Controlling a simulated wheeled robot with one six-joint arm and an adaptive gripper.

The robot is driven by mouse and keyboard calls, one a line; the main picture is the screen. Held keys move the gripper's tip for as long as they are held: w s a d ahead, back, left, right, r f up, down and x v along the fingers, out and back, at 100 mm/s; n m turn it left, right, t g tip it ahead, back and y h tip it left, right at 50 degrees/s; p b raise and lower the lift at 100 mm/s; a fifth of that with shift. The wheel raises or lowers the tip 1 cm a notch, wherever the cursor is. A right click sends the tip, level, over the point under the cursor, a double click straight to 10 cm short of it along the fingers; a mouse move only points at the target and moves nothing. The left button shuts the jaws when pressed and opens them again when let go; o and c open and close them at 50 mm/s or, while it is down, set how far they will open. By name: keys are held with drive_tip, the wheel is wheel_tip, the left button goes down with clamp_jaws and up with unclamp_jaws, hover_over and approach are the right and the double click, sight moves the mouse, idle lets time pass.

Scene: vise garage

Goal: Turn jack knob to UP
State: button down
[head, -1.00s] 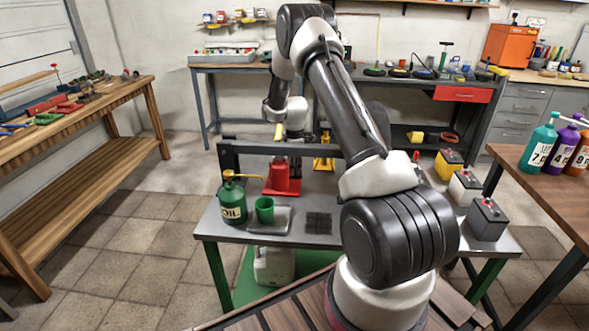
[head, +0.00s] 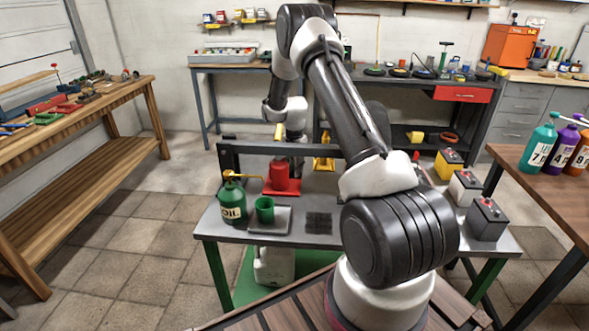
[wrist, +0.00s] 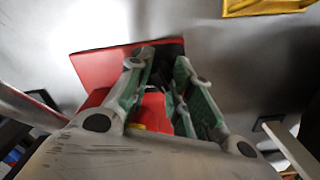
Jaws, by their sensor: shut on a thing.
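My gripper (wrist: 166,68) reaches down to the jack's right side and is shut on the jack knob; the knob itself is mostly hidden between the fingers. In the wrist view the red base of the jack (wrist: 95,68) shows behind the green-padded fingers.
A yellow jack (head: 324,156) stands close on the right. A green oil can (head: 232,203), a green cup (head: 265,209) and a dark mat (head: 319,222) are in front. Batteries (head: 487,220) line the right end.

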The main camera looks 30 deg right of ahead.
drive_tip(key=shift+n, duration=2.3)
drive_tip(key=c, duration=1.2)
unclamp_jaws()
drive_tip(key=shift+c, duration=0.2)
wheel_tip(320, 180, up, 12)
